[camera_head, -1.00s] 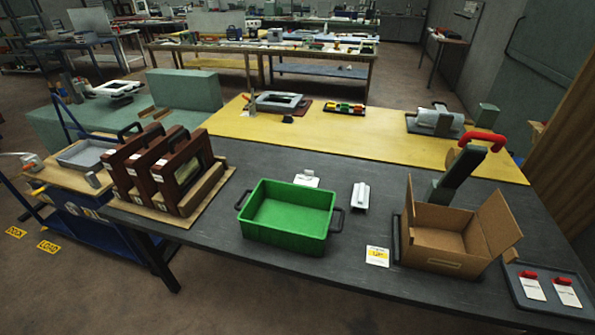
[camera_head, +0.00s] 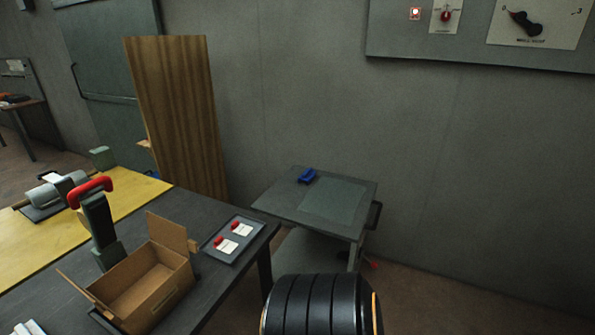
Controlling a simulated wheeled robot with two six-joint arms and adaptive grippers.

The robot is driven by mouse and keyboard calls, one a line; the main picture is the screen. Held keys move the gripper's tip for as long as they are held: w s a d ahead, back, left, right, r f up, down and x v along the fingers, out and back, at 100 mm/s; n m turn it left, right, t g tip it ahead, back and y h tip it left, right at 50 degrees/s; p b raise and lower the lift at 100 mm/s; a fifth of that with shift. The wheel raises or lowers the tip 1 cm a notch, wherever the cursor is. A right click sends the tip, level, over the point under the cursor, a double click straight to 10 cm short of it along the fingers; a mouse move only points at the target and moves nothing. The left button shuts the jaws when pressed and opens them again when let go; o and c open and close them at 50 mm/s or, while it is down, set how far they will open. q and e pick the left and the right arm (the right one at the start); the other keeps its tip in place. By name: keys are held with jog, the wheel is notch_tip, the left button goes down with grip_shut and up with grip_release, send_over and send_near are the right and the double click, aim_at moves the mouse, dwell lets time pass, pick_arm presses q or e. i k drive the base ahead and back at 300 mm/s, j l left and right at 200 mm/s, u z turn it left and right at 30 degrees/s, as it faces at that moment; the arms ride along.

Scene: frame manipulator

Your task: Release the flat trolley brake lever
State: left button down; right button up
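A grey flat-topped trolley (camera_head: 273,203) stands against the wall, right of the dark workbench. A dark handle (camera_head: 374,215) sticks out from its right side. A small red part (camera_head: 371,263) shows low by the trolley's right leg; it may be the brake lever, but it is too small to tell its position. The wheels and most of the lower part are not clearly visible. Neither of my grippers is in view.
A blue object (camera_head: 307,175) lies on the trolley top. A wooden panel (camera_head: 175,110) leans by the wall. Floor is clear right of the trolley.

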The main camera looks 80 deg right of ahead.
aim_at(373, 264)
jog(key=k+z, duration=0.15)
jog(key=z, duration=0.25)
jog(key=k+l+z, duration=0.15)
jog(key=z, duration=0.2)
jog(key=k+l+z, duration=0.1)
jog(key=z, duration=0.3)
jog(key=k+l+z, duration=0.1)
jog(key=l+z, duration=0.25)
jog(key=j, duration=0.1)
